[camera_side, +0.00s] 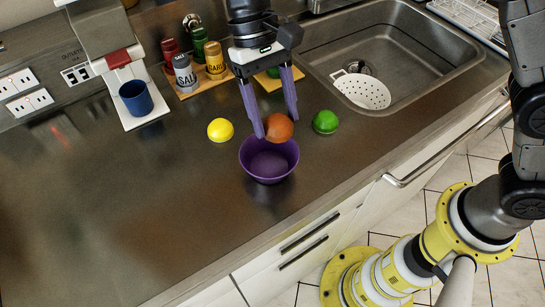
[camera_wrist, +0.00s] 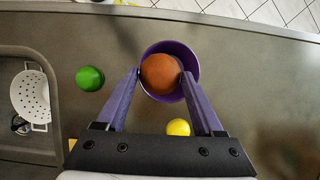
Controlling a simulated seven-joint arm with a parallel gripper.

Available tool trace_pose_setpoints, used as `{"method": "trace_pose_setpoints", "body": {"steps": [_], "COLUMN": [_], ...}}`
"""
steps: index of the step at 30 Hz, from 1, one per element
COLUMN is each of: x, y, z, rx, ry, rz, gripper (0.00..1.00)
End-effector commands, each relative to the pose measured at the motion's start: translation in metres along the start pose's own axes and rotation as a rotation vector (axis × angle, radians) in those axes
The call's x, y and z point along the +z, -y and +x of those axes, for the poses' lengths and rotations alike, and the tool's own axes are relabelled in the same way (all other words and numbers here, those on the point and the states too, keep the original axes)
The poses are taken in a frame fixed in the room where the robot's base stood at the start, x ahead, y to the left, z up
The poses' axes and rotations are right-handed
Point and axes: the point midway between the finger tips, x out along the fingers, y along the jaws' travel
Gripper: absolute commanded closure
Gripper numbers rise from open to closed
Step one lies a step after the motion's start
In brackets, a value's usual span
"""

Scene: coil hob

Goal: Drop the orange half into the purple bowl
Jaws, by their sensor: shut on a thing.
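The orange half (camera_side: 279,128) is held between the purple fingers of my gripper (camera_side: 278,130), above the purple bowl (camera_side: 268,163). In the side view it hangs over the bowl's far rim, and its lower edge overlaps that rim. In the wrist view the orange half (camera_wrist: 160,74) covers much of the purple bowl (camera_wrist: 184,50), and my gripper's fingertips (camera_wrist: 160,73) are on either side of it. The bowl stands upright on the counter, and the part of its inside that shows looks empty.
A yellow lemon half (camera_side: 220,129) lies left of the bowl and a green lime half (camera_side: 326,122) right of it. Spice jars (camera_side: 215,62) stand on a board behind. A sink with a white colander (camera_side: 362,92) is at the right. The counter's left front is clear.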

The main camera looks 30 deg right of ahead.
Motion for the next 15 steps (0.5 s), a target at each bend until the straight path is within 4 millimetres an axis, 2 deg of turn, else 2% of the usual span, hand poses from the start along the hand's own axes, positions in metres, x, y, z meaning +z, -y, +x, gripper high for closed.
{"method": "trace_pose_setpoints", "body": {"steps": [9,10,15], "x": [-0.0011,-0.0011,-0.0011], "y": [-0.0001,-0.0001,0.0], "z": [0.0026,0.0026,0.0024], "rx": [0.0,0.0,0.0], "ry": [0.0,0.0,0.0], "rz": [0.0,0.0,0.0], "gripper": [0.94,0.29,0.0]}}
